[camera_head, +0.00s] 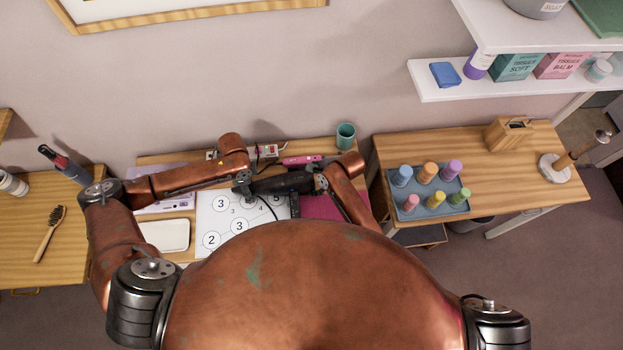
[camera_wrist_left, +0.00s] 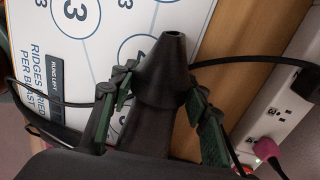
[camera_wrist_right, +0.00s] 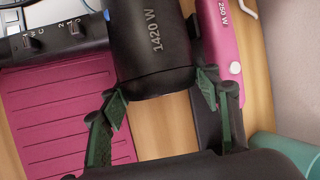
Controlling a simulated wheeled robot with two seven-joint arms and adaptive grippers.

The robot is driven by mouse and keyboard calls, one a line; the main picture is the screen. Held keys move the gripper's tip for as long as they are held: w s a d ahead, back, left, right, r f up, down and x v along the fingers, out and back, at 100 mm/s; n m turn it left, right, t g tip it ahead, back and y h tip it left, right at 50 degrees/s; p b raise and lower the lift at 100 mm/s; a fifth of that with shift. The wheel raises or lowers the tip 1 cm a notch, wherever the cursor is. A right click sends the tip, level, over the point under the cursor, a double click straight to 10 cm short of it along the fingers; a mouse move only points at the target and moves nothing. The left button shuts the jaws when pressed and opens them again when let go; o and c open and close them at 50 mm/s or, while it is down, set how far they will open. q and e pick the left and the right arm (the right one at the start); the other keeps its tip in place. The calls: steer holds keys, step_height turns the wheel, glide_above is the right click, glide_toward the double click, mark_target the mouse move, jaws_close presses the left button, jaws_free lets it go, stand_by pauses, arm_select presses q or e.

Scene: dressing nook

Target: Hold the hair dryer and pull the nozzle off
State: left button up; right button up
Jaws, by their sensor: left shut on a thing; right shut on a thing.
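The dark hair dryer (camera_head: 285,184) lies across the space between my two grippers, over the middle desk. In the right wrist view its black barrel (camera_wrist_right: 152,45) reads "1420 W". My right gripper (camera_wrist_right: 160,92) is shut on the barrel's end, one finger on each side; it also shows in the head view (camera_head: 320,182). In the left wrist view a black tapered nozzle (camera_wrist_left: 163,70) sits between the fingers of my left gripper (camera_wrist_left: 160,98), which is shut on it. In the head view my left gripper (camera_head: 243,186) is partly hidden. I cannot tell whether nozzle and barrel are apart.
A white board with numbered circles (camera_head: 220,225) and a pink ridged mat (camera_wrist_right: 65,115) lie below. A power strip (camera_wrist_left: 270,125), a pink device (camera_head: 302,160) and a teal cup (camera_head: 346,135) are behind. Black cords run near the nozzle. A bottle tray (camera_head: 402,212) stands right.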

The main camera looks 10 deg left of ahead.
mark_target(241, 191)
arm_select(q)
steer(key=shift+a, duration=0.25)
steer(key=shift+s+a, duration=0.15)
steer(key=shift+a, duration=0.15)
steer(key=shift+s+a, duration=0.1)
steer(key=shift+a, duration=0.1)
steer(key=shift+s+a, duration=0.15)
steer(key=shift+a, duration=0.35)
steer(key=shift+s+a+f, duration=0.1)
steer(key=shift+a, duration=0.2)
steer(key=o, duration=1.5)
steer(key=shift+c, duration=0.2)
steer(key=shift+w+r, duration=0.2)
steer(key=shift+r, duration=1.85)
steer(key=shift+w+r, duration=0.2)
steer(key=shift+r, duration=1.85)
